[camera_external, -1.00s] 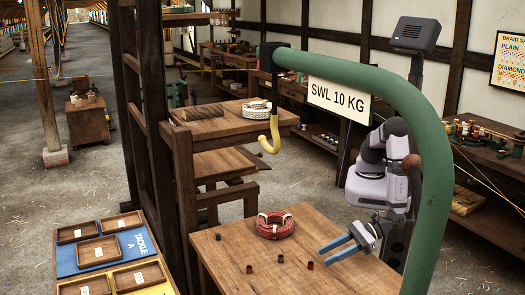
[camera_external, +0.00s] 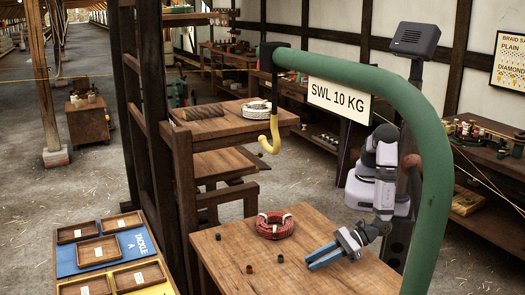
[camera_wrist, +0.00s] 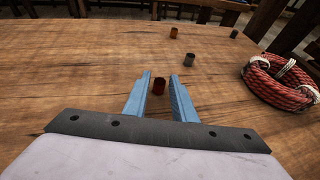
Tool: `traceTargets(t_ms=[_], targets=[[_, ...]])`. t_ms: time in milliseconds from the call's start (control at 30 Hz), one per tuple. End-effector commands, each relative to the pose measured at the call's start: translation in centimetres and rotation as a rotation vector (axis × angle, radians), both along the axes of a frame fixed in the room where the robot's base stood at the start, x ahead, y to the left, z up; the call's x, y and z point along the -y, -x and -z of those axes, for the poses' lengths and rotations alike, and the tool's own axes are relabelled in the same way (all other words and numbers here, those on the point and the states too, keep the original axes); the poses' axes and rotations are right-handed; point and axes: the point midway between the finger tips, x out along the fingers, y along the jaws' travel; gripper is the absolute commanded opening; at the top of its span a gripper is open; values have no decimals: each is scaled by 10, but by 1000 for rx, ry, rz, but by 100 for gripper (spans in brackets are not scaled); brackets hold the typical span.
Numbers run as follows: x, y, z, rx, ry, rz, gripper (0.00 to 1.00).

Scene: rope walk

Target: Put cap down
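A small dark red cap (camera_wrist: 159,84) shows in the wrist view between the two blue fingers of my gripper (camera_wrist: 161,75). There is a gap on each side of it, so the fingers look open and not closed on it. In the external view my gripper (camera_external: 311,260) is low over the right part of the wooden table (camera_external: 235,255), and the red cap is hidden by the fingers there. Other small caps stand on the table: a dark grey one (camera_wrist: 190,60), a brown one (camera_wrist: 174,32) and a dark one (camera_wrist: 234,34).
A coil of red rope with white ties (camera_external: 274,225) lies at the table's back, right in the wrist view (camera_wrist: 282,82). A yellow hook (camera_external: 270,140) hangs above from a green arm (camera_external: 365,75). Wooden trays (camera_external: 98,250) on a board stand left.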

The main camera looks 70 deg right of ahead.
Motion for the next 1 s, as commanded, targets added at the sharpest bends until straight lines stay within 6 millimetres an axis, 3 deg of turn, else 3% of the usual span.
traceTargets(t_ms=[33, 100, 533, 667, 1000], targets=[[0, 0, 0, 0, 0, 0, 11], [0, 0, 0, 0, 0, 0, 0], [0, 0, -6, 0, -2, 1, 0], [0, 0, -18, -1, -3, 1, 0], [0, 0, -71, -1, -4, 2, 0]])
